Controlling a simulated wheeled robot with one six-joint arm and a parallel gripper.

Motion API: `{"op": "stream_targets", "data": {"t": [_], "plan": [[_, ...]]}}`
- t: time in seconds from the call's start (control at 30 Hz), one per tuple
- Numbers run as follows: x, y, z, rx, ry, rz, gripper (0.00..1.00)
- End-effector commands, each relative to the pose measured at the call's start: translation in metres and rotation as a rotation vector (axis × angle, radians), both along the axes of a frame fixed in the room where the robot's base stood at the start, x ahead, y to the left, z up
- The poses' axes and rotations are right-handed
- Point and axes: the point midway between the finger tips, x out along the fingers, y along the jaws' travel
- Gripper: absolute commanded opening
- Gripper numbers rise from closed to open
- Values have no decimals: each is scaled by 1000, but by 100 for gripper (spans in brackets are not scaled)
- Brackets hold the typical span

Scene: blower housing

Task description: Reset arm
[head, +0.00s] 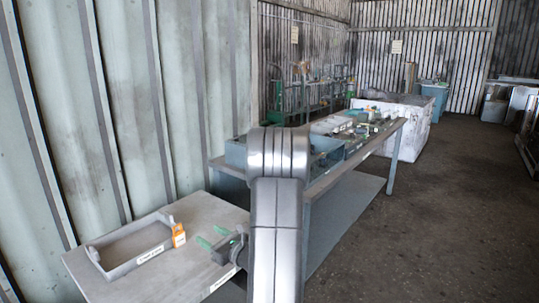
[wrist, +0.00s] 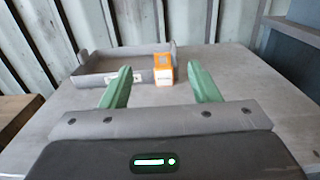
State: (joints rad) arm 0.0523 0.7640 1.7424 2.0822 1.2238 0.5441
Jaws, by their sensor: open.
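My gripper (wrist: 161,88) has two green fingers, spread apart with nothing between them. In the head view my gripper (head: 214,238) is above the right part of a grey table (head: 200,213). My grey arm partly hides the view there. An orange and white small box (head: 178,235) stands at the right front corner of a grey tray (head: 124,266) on this table. In the wrist view the small box (wrist: 163,70) appears beyond the fingertips, beside the tray's labelled front wall (wrist: 90,79).
A longer workbench (head: 375,140) with bins and loose parts stands behind and right of the table. A large white container (head: 415,115) is beyond it. A corrugated wall (head: 130,90) runs along the left. The floor (head: 430,220) at right is clear.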

Motion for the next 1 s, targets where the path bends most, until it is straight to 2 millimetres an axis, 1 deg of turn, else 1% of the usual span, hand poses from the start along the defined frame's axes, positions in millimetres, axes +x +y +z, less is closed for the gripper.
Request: {"op": "stream_targets", "data": {"t": [0.03, 0.2, 0.4, 0.6, 1.0], "plan": [[0, 0, -8, 2, 4, -1, 56], [0, 0, -31, 1, 3, 0, 56], [0, 0, -50, 1, 1, -1, 56], [0, 0, -57, 1, -1, -1, 56], [-1, -1, -58, -1, -1, -1, 56]]}}
